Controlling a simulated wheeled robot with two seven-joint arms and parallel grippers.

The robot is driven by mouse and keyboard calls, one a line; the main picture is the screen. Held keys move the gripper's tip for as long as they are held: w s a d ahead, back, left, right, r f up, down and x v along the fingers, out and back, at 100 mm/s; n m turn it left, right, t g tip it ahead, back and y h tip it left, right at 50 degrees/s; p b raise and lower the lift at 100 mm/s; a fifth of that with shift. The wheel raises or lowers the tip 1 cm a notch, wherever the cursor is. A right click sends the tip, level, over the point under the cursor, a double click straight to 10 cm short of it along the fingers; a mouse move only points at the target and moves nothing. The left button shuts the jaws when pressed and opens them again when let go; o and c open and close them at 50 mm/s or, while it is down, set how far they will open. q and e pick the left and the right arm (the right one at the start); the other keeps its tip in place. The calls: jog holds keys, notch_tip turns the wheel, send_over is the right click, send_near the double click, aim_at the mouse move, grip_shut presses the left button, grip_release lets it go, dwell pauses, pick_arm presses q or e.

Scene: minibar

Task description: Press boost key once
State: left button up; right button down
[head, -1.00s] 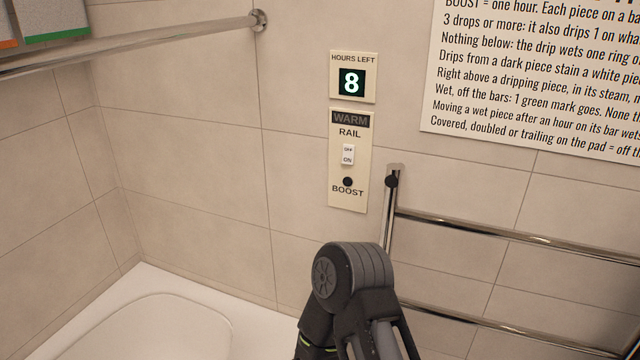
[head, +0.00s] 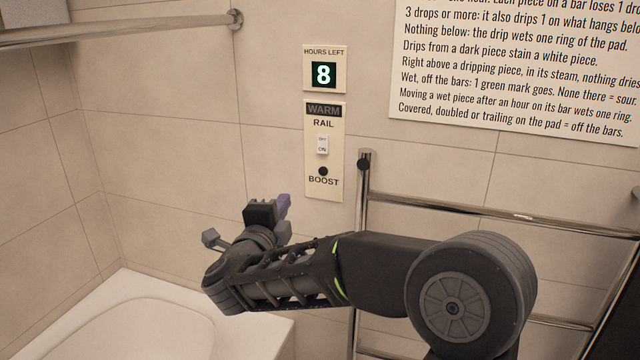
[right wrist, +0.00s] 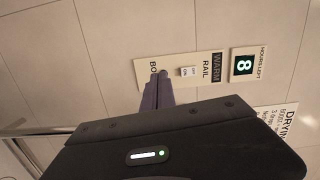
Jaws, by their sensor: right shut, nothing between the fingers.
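The boost key is a round black button (head: 323,171) above the word BOOST on a cream wall panel (head: 338,190). Above it sit an OFF/ON rocker switch (head: 322,144) and a dark WARM label. A display (head: 323,75) above reads 8 under HOURS LEFT. My right gripper (head: 284,204) is shut and empty, below and left of the boost key in the head view. In the right wrist view its purple fingertips (right wrist: 158,88) overlap the panel (right wrist: 182,66) near the key, partly hiding it; contact cannot be told. My left gripper is not in view.
A chrome towel rail (head: 440,206) stands right of the panel, behind my right arm. A white tub (head: 125,310) lies lower left. A bar (head: 130,28) runs along the upper left wall. A printed notice (head: 520,75) hangs upper right.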

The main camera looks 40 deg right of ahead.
aim_at(323, 172)
jog(key=s+d+m, duration=0.1)
jog(key=s+d+m+g+h, duration=0.1)
jog(key=shift+r+m+g+h, duration=0.1)
jog(key=shift+m+g+h, duration=0.2)
jog(key=shift+m, duration=0.1)
jog(key=shift+s, duration=0.1)
jog(key=p+x, duration=0.3)
jog(key=x, duration=1.1)
jog(key=shift+a+p, duration=0.1)
jog(key=shift+p, duration=0.2)
